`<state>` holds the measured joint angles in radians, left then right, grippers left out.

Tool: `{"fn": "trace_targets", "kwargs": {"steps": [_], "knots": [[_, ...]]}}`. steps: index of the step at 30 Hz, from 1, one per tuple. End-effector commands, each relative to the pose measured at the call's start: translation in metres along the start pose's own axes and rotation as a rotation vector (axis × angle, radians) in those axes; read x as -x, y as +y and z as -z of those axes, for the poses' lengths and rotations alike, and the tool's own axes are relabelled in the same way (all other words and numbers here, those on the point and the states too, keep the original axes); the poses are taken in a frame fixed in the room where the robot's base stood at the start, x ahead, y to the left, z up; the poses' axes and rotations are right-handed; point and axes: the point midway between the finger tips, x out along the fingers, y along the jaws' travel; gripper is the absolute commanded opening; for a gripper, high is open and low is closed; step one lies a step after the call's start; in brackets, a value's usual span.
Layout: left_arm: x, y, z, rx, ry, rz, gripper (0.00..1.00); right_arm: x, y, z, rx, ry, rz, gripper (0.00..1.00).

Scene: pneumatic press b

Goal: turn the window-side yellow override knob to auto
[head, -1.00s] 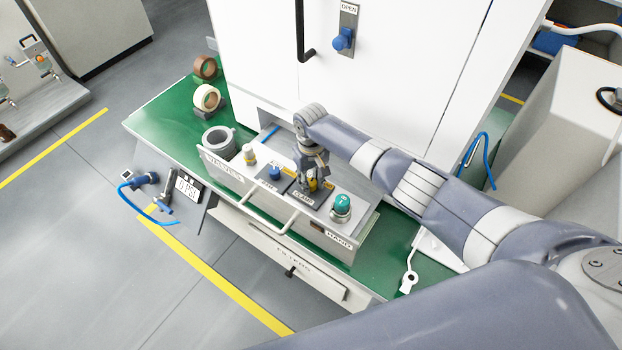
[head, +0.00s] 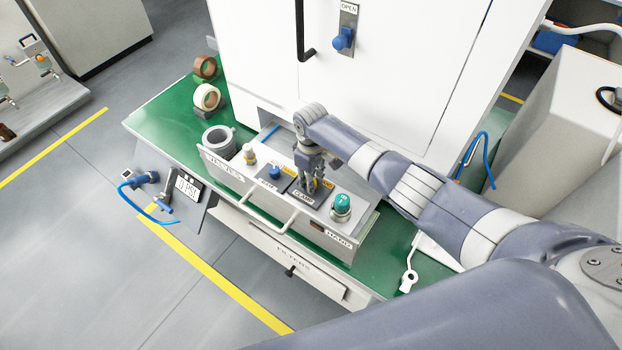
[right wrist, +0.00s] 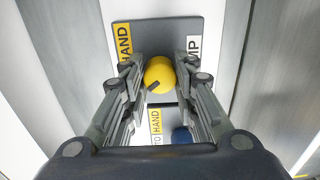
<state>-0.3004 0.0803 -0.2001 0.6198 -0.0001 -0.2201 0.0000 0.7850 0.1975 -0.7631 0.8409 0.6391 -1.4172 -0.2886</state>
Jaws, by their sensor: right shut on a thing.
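The yellow knob (right wrist: 160,74) sits on a dark plate (right wrist: 150,32) labelled HAND and, partly hidden, CLAMP. A short black mark on the knob points to the lower left in the right wrist view; the AUTO label on this plate is not visible there. My right gripper (right wrist: 161,80) is shut on the knob, one finger on each side. In the head view my right gripper (head: 314,187) comes down onto the CLAMP plate (head: 303,196) and hides most of the knob. My left gripper is not in view.
A blue knob (head: 274,171) on a similar plate stands left of the gripper, and a teal knob (head: 342,203) stands right of it. A handrail (head: 265,218) runs along the box front.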

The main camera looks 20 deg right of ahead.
Motion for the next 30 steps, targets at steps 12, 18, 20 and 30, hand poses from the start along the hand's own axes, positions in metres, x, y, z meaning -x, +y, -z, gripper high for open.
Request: {"fn": "trace_targets", "kwargs": {"steps": [12, 18, 20, 30], "knots": [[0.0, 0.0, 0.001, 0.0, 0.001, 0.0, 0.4, 0.0, 0.0, 0.0, 0.002, 0.0, -0.001, 0.48], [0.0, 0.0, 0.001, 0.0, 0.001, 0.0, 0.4, 0.0, 0.0, 0.0, 0.001, 0.0, -0.001, 0.48], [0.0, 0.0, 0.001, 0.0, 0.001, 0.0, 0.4, 0.0, 0.0, 0.0, 0.001, 0.0, -0.001, 0.48], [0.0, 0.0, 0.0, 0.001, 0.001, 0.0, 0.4, 0.032, 0.001, 0.001, 0.003, 0.004, -0.003, 0.48]]}}
